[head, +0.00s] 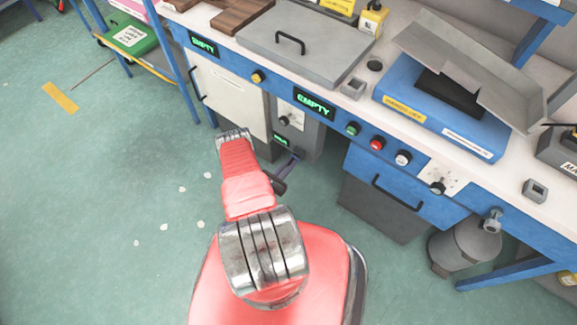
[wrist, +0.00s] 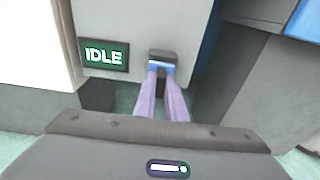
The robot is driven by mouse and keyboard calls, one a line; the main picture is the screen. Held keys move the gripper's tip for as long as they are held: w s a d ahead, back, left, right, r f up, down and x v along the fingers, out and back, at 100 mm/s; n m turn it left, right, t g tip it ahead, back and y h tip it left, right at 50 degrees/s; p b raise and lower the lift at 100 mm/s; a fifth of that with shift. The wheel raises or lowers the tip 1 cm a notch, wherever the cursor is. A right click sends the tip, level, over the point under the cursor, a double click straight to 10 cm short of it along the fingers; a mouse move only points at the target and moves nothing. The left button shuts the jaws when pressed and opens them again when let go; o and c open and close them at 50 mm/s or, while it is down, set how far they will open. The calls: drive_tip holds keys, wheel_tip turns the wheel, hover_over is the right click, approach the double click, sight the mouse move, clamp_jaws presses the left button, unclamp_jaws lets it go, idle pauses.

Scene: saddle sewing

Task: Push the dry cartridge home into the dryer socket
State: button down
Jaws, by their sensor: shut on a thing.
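My gripper (wrist: 163,73) has two purple fingers, seen in the wrist view reaching forward to the front of a pale grey dryer unit (wrist: 195,20). The fingers are shut on a small dark piece with a blue edge, which I take for the dry cartridge (wrist: 162,54). It is at the dryer's front face, right of a green IDLE display (wrist: 104,55). The socket opening is hidden behind it, so I cannot tell how deep it sits. In the head view, the dryer (head: 298,128) stands under the bench, and my arm partly hides the gripper (head: 295,160).
A white cabinet door (head: 228,98) is left of the dryer. A blue drawer (head: 385,190) is to the right, above a dark grey box (head: 378,213). The bench top overhangs the dryer. The green floor (head: 110,200) at left is open, with a few pale scraps.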

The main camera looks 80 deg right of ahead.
drive_tip(key=shift+s+d, duration=0.25)
drive_tip(key=shift+d, duration=0.35)
drive_tip(key=c, duration=1.7)
unclamp_jaws()
drive_tip(key=shift+c, duration=0.2)
drive_tip(key=shift+a, duration=0.1)
drive_tip(key=v, duration=1.3)
drive_tip(key=shift+w+a, duration=0.2)
drive_tip(key=shift+a, duration=0.1)
